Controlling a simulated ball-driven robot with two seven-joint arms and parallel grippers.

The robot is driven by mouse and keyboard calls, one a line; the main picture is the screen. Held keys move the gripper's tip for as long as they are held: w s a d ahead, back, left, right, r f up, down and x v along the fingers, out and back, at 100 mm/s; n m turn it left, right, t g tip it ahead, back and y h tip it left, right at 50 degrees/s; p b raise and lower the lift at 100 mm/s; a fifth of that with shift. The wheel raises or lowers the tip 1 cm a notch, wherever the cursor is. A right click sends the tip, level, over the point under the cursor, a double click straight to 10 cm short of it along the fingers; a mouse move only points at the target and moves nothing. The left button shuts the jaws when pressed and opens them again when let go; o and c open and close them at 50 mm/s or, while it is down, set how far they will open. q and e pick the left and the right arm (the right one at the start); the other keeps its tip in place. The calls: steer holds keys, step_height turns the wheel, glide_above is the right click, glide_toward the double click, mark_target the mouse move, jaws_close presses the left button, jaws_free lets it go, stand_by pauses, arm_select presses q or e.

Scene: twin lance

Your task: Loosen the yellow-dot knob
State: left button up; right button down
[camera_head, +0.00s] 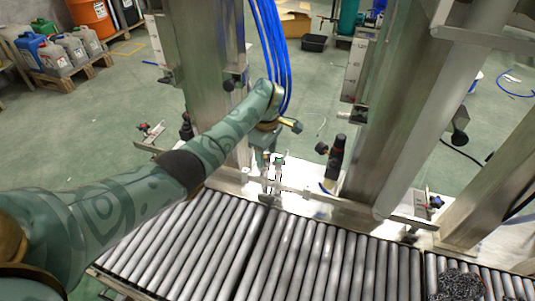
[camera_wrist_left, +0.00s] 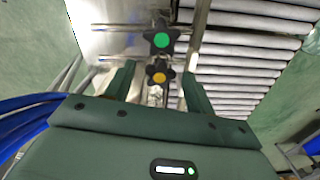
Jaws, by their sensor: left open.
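The yellow-dot knob (camera_wrist_left: 159,77) is a dark star-shaped knob with a yellow centre. In the left wrist view it lies between the two fingers of my open left gripper (camera_wrist_left: 160,70), with a gap on each side. I cannot tell whether the fingertips reach down to its depth. A similar green-dot knob (camera_wrist_left: 161,40) sits just beyond it, outside the fingers. In the head view my left gripper (camera_head: 266,168) points down at the rail beside the rollers, and the yellow-dot knob cannot be made out there. My right gripper is not in view.
The roller conveyor (camera_head: 310,258) runs along the front. Metal posts (camera_head: 205,70) and a dark-handled clamp (camera_head: 335,157) stand close by on the rail side. Blue hoses (camera_head: 273,45) hang behind my wrist. A dark chain heap (camera_head: 460,284) lies at the lower right.

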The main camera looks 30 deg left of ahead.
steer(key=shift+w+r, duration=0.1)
arm_select(q)
steer(key=c, duration=1)
steer(key=shift+n, duration=0.3)
steer(key=n+p, duration=0.1)
steer(key=n, duration=0.3)
steer(key=shift+w+n, duration=0.1)
steer(key=shift+n, duration=1.3)
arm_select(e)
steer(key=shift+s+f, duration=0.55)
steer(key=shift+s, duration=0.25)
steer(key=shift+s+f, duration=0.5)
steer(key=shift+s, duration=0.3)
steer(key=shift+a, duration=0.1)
